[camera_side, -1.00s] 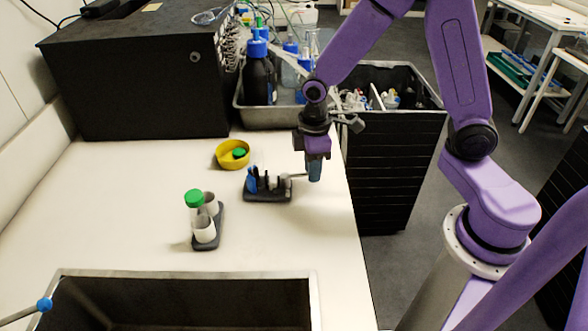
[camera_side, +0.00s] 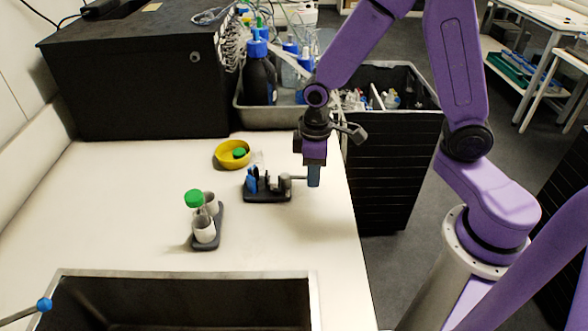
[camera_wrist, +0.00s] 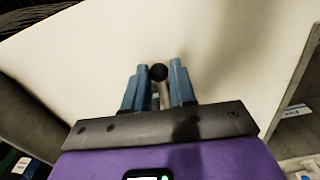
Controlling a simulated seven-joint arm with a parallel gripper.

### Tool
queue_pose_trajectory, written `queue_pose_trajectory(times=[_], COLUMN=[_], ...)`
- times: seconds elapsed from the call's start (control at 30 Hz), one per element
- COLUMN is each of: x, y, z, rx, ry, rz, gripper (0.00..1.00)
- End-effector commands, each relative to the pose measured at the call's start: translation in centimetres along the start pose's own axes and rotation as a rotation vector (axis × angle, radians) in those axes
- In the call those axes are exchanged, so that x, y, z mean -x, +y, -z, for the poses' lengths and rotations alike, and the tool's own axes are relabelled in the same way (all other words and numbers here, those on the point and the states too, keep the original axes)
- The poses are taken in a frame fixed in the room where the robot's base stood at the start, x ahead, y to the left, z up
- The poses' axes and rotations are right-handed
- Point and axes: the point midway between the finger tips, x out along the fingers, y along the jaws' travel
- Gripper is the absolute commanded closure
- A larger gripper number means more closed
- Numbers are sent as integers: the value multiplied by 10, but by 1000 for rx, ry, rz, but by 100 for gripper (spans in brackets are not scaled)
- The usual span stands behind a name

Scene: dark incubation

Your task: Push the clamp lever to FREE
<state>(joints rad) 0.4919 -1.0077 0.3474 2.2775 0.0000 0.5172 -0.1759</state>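The clamp fixture is a small dark base (camera_side: 267,195) with a blue piece (camera_side: 251,180) and dark upright parts, on the white bench. Its thin grey lever (camera_side: 297,178) sticks out right to my gripper (camera_side: 313,177), which points straight down at the fixture's right side. In the wrist view, my gripper's two blue fingers (camera_wrist: 159,82) stand apart, with the lever's dark round knob (camera_wrist: 158,72) and part of its grey rod between them. I cannot tell whether both fingers touch the lever. No FREE marking is readable.
A yellow bowl (camera_side: 232,154) with a green cap lies behind the fixture. A dark holder (camera_side: 207,244) with a green-capped tube and white cups stands front left. A sink (camera_side: 170,303) is in front. The bench's right edge is close to my gripper.

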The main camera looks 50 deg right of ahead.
Motion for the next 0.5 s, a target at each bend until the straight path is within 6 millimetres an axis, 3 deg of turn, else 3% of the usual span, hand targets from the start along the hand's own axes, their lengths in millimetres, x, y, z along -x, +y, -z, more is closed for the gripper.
queue_pose_trajectory(times=[0.2,0.5], x=[0,0], y=[-9,-10], z=[1,1], rx=[-141,-160], ry=[1,1], rz=[0,0], gripper=[75,75])
